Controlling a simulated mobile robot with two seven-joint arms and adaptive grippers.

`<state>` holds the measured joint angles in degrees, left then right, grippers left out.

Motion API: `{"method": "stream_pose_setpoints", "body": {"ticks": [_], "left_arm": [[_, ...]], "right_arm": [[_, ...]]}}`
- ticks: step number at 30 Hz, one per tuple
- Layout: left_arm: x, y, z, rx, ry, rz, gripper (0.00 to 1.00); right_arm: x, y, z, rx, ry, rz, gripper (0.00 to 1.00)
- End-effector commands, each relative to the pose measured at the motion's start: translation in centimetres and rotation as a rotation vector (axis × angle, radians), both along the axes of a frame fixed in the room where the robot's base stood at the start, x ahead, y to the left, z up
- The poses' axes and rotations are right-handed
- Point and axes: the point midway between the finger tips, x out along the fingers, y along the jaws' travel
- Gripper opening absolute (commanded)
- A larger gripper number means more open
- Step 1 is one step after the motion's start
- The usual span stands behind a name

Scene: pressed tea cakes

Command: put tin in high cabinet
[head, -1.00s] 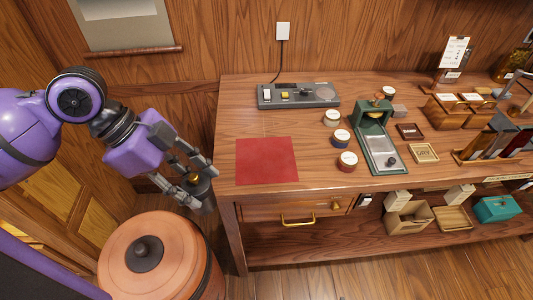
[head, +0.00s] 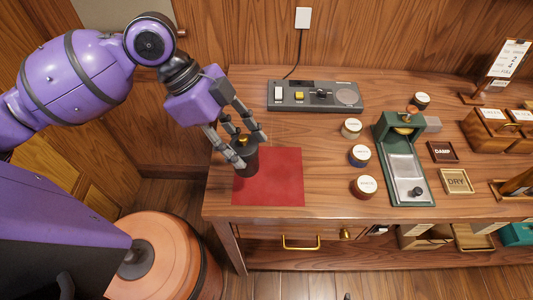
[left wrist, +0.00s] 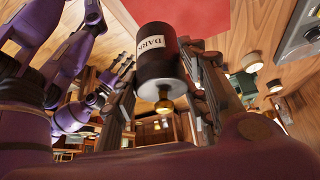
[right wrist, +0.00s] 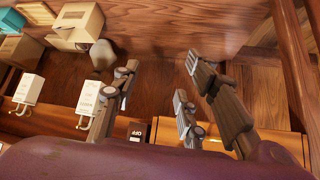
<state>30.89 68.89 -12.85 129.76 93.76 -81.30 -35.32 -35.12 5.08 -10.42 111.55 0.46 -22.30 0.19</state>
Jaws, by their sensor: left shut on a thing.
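A dark cylindrical tin (head: 247,162) with a brass knob is held in my left gripper (head: 250,149). In the head view it is roughly upright at the left part of the red mat (head: 278,187); I cannot tell if its base touches the mat. In the left wrist view the tin (left wrist: 157,68) shows a white label reading about "DARK", with fingers on both sides. My right gripper (right wrist: 158,75) shows only in the right wrist view, its fingers apart with nothing between them. I cannot make out a high cabinet in any view.
Round labelled tins (head: 360,155) and a green press (head: 392,140) stand right of the mat. A grey switch panel (head: 315,96) lies behind it. Small wooden signs (head: 456,181) and boxes fill the right side. A terracotta lidded vessel (head: 180,258) stands left of the table.

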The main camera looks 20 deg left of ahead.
Motion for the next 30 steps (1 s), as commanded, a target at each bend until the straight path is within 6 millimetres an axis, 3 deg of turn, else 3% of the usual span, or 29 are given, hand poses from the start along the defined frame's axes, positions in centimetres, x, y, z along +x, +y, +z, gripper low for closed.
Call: {"method": "stream_pose_setpoints", "body": {"ticks": [2,9,17,24,30], "left_arm": [[1.7,-1.3,-1.0,-0.005,-0.001,-0.001,0.13],[4.1,-2.8,-4.8,-0.002,0.0,0.0,0.13],[5.2,-3.5,-6.3,-0.002,-0.001,0.001,0.13],[5.3,-3.5,-9.5,-0.001,-0.001,0.002,0.13],[5.3,-3.4,-9.5,0.0,-0.003,0.002,0.13]], "right_arm": [[0.2,-0.1,0.0,-0.003,-0.005,0.002,0.4],[2.1,-0.1,0.8,-0.005,-0.041,0.007,0.4],[1.8,-0.1,0.7,-0.003,-0.037,0.003,0.4],[1.2,0.0,0.1,0.0,-0.024,-0.005,0.4],[1.2,0.0,0.1,0.002,-0.024,-0.007,0.4]]}}
